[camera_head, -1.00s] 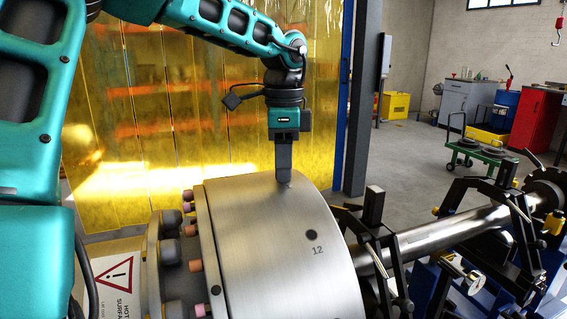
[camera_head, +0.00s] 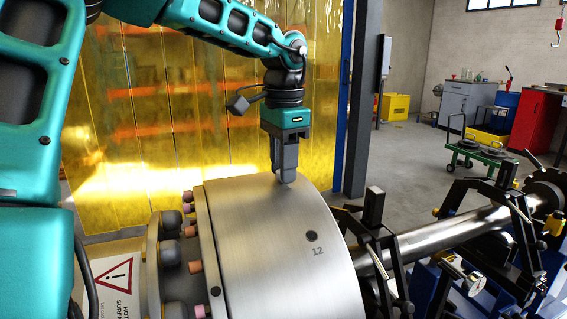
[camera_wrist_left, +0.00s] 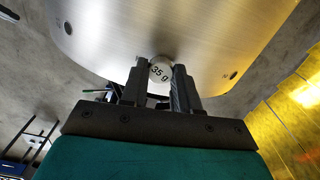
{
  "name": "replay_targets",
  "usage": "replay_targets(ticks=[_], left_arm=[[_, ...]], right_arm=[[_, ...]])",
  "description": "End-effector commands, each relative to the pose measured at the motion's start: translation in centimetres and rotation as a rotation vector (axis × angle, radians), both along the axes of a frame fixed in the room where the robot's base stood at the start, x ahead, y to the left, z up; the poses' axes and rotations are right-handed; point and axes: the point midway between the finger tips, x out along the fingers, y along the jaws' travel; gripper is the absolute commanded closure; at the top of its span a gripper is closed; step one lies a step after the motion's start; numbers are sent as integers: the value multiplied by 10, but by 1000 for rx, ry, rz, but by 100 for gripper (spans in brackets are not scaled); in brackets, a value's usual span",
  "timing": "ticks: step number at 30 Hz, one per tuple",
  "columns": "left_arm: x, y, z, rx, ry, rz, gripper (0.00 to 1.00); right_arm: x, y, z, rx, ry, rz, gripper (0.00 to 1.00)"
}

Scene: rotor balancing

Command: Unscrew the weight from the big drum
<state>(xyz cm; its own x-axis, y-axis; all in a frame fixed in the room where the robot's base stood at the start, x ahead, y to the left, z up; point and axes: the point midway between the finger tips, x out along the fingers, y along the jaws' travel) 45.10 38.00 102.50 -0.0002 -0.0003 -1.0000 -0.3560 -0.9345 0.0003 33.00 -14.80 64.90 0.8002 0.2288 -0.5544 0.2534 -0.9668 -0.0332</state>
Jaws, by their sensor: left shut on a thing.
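The big drum (camera_head: 265,245) is a brushed metal cylinder with a dark hole marked 12 on its face. It fills the top of the left wrist view (camera_wrist_left: 170,35). My left gripper (camera_head: 286,178) points down at the drum's top, its fingertips at the surface. In the left wrist view the fingers (camera_wrist_left: 168,82) are shut on a small round silver weight (camera_wrist_left: 160,69) marked 35 g. The weight sits at the drum's surface; whether its thread is still engaged cannot be told. The fingers hide the weight in the head view. My right gripper is not in view.
A shaft (camera_head: 440,237) runs right from the drum through black clamp frames (camera_head: 375,245). Pink-tipped studs line the drum's left edge, near a hot surface sign (camera_head: 118,285). A yellow curtain (camera_head: 150,110) hangs behind. A green cart (camera_head: 475,152) stands farther back.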

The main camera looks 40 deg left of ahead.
Motion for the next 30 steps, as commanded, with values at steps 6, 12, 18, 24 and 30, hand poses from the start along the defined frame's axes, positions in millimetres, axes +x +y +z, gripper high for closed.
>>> replay_targets(ticks=[6, 12, 18, 24, 30], left_arm=[[0, 0, 0, 0, 0, -2, 54], [0, 0, 0, 0, 0, -2, 40], [0, 0, 0, 0, 0, -3, 47], [0, 0, 0, 0, 0, -3, 47], [0, 0, 0, 0, 0, -6, 47]], right_arm=[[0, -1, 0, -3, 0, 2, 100], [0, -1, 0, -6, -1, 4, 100], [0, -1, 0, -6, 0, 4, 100], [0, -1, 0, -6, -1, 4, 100], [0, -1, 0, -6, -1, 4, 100]])
